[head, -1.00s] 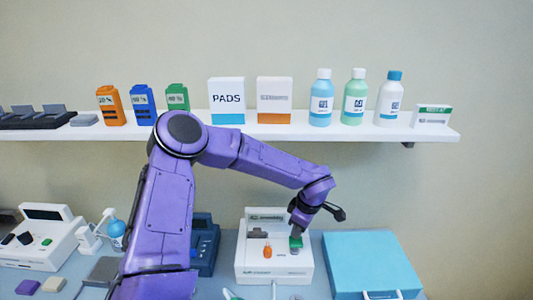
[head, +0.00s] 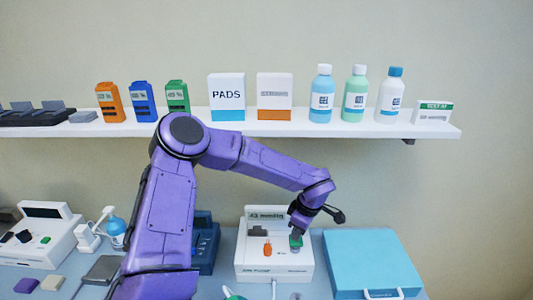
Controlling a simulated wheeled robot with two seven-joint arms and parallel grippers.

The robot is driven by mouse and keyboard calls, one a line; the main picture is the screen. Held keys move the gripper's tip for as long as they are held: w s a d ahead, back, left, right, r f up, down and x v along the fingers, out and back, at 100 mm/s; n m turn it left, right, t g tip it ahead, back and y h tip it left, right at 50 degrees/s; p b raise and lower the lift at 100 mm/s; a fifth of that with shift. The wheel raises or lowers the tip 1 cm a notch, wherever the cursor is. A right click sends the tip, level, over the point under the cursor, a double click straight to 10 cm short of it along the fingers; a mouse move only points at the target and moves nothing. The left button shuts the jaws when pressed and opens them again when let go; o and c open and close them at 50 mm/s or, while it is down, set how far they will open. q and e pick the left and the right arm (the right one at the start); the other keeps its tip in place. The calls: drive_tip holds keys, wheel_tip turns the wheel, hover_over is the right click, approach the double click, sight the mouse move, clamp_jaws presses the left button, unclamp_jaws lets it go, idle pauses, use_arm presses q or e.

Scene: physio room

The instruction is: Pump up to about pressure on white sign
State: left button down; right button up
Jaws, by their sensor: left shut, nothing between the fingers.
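The white air pump (head: 252,268) stands on the table below the shelf. Its upright display (head: 265,216) seems to read about 43 mmHg, though the digits are small. An orange control (head: 267,249) and a green button (head: 297,247) are on its top. My left gripper (head: 296,236) is shut and empty, pointing down at the green button; its fingertips appear to be at or on it, and contact is hard to tell. A small white sign with a green band (head: 432,113) stands at the shelf's right end; its lettering is too small to read surely. My right gripper is out of view.
A blue case (head: 370,262) lies right of the pump, and a dark blue device (head: 206,245) stands left, partly behind my arm. A white device (head: 40,240) is at far left. The shelf (head: 300,130) above holds boxes, bottles and coloured units.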

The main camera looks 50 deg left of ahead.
use_arm(q)
drive_tip(key=shift+f+b, duration=0.5)
drive_tip(key=shift+f, duration=0.55)
drive_tip(key=shift+r, duration=0.1)
wheel_tip(320, 180, up, 2)
drive_tip(key=p, duration=0.2)
drive_tip(key=shift+r+p, duration=0.15)
drive_tip(key=shift+p, duration=0.15)
drive_tip(key=shift+r, duration=0.7)
drive_tip(key=shift+r, duration=2.55)
